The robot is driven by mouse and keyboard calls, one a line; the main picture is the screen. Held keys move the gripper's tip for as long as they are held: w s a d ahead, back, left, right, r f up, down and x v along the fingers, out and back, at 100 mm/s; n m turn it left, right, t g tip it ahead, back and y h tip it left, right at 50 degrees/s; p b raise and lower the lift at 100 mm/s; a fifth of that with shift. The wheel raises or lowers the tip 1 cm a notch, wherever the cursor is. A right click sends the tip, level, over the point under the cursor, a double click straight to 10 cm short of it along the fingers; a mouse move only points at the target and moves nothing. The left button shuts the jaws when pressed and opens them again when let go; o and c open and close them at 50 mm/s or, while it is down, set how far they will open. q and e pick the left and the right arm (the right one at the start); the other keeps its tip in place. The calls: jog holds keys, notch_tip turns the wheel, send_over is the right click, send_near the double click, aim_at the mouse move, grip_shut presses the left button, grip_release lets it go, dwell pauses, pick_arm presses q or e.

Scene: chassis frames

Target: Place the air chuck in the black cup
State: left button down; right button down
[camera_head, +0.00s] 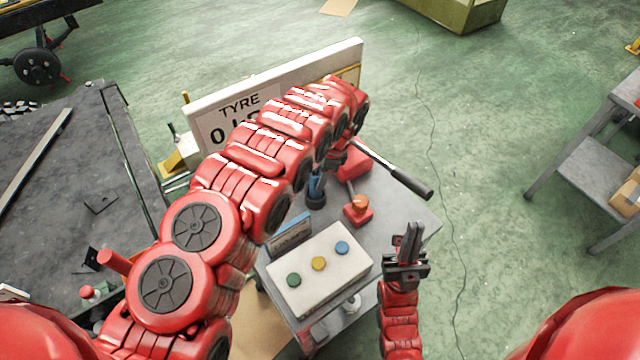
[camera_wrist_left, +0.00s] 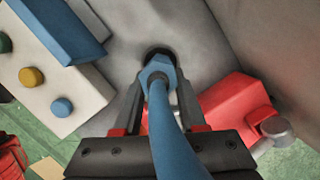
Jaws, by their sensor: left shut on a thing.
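The blue air chuck (camera_head: 316,185) stands between the fingers of my left gripper (camera_wrist_left: 158,90), which is shut on it. In the left wrist view the air chuck (camera_wrist_left: 160,73) has a hexagonal head, and its blue body runs down toward the camera. The black cup (camera_head: 316,202) is on the grey table, directly under the chuck. In the left wrist view only the dark rim of the cup (camera_wrist_left: 157,50) shows behind the head. I cannot tell whether the chuck's tip is inside the cup. My right gripper (camera_head: 408,248) is over the table's right front edge, apart from the chuck and cup.
A red tool with an orange knob (camera_head: 357,211) and a black-handled bar (camera_head: 405,175) lie right. The TYRE sign (camera_head: 340,62) stands behind.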

pick_arm(q)
notch_tip(320, 180, down, 3)
jog(key=shift+d+r+p, duration=0.1)
jog(key=shift+r+p, duration=0.1)
jog(key=shift+p, duration=0.3)
jog(key=shift+f, duration=0.3)
jog(key=shift+c, duration=2.4)
grip_release()
jog(key=b+v, duration=0.3)
jog(key=v, duration=0.9)
jog(key=shift+r, duration=0.1)
